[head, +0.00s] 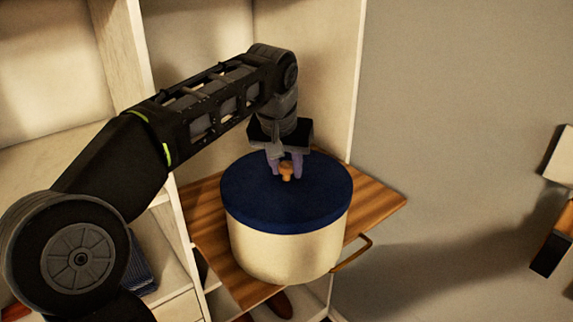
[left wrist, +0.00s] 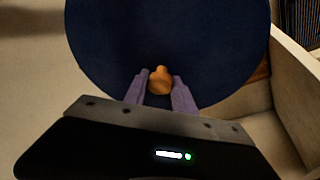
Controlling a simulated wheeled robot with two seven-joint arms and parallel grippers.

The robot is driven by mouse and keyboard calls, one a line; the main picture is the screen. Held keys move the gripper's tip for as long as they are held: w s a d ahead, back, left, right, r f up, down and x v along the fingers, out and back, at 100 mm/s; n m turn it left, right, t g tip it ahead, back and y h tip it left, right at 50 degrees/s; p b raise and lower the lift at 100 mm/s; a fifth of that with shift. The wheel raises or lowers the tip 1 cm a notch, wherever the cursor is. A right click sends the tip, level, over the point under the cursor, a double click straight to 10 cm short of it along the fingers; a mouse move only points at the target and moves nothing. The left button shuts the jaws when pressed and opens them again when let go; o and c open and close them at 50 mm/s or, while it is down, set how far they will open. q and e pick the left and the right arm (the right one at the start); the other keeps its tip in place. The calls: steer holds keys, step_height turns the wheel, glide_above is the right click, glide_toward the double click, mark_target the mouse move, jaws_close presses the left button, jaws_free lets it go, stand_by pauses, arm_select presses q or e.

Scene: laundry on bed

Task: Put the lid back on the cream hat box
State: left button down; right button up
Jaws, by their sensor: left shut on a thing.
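The cream hat box (head: 290,252) stands upright on a wooden pull-out board. Its round dark blue lid (head: 250,198) sits over the top of the box and looks about level. An orange-brown knob (head: 287,172) stands at the lid's middle. My left gripper (head: 286,172) comes down from above, with its purple fingers shut on the knob. In the left wrist view the lid (left wrist: 165,35) fills the upper part, with the knob (left wrist: 160,80) between the fingertips. Whether the lid's rim is fully seated cannot be told.
The striped wooden board (head: 378,200) juts from a pale shelf unit (head: 125,45) and has a handle (head: 353,254) at its front. A blue folded thing (head: 140,265) lies on a shelf at the left. A grey wall (head: 460,110) is at the right.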

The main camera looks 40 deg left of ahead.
stand_by(0.8)
arm_select(q)
steer(key=c, duration=0.9)
jaws_free()
steer(key=shift+c, duration=0.2)
steer(key=shift+o, duration=0.5)
steer(key=o, duration=0.4)
steer(key=shift+r+p, duration=3.15)
steer(key=shift+r, duration=0.35)
steer(key=shift+c, duration=0.6)
